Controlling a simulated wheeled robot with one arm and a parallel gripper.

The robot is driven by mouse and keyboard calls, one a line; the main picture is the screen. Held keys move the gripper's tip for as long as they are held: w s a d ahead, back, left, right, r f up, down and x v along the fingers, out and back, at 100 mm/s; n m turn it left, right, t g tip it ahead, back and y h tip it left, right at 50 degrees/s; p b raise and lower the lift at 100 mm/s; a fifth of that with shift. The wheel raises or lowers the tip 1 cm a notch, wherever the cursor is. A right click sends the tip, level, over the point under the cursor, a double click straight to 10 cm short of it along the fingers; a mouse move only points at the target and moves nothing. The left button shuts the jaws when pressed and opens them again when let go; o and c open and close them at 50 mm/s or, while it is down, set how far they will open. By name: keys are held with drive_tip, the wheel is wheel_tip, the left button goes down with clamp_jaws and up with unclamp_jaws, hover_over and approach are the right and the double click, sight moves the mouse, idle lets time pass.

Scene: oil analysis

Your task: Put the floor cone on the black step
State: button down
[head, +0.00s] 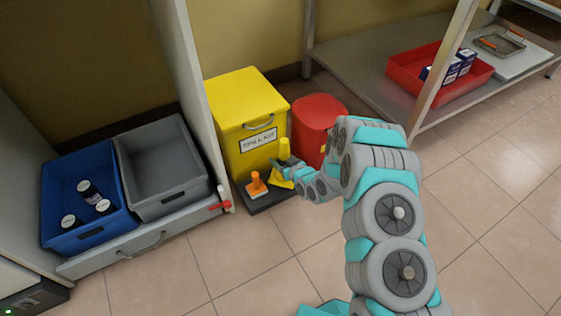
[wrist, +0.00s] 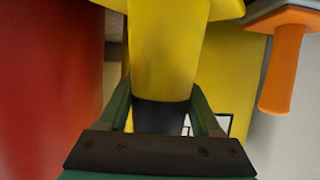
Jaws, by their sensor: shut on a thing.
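The yellow floor cone (head: 284,150) is upright in front of the yellow spill kit box, and its wide base shows over the black step (head: 268,205). I cannot tell whether the base touches the step. My gripper (head: 286,170) is shut on the cone from the right. In the wrist view, the cone (wrist: 165,55) fills the space between the two green fingers of my gripper (wrist: 163,103). An orange-handled item (head: 256,185) stands on the step just left of the cone; its orange handle (wrist: 284,68) also shows in the wrist view.
The yellow spill kit box (head: 240,100) stands right behind the step. A red bin (head: 312,115) is behind my gripper. A drawer with a blue crate (head: 70,232) and a grey crate (head: 165,165) is on the left. Open floor (head: 230,265) lies in front.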

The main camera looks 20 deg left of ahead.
drive_tip(key=shift+f, duration=0.45)
drive_tip(key=shift+f, duration=0.15)
drive_tip(key=shift+c, duration=0.4)
unclamp_jaws()
drive_tip(key=shift+s+d+r, duration=0.1)
drive_tip(key=shift+d+r, duration=0.1)
drive_tip(key=p+v, duration=0.1)
drive_tip(key=v, duration=1)
drive_tip(key=shift+s+d, duration=0.2)
drive_tip(key=shift+s, duration=0.05)
drive_tip(key=shift+r, duration=0.1)
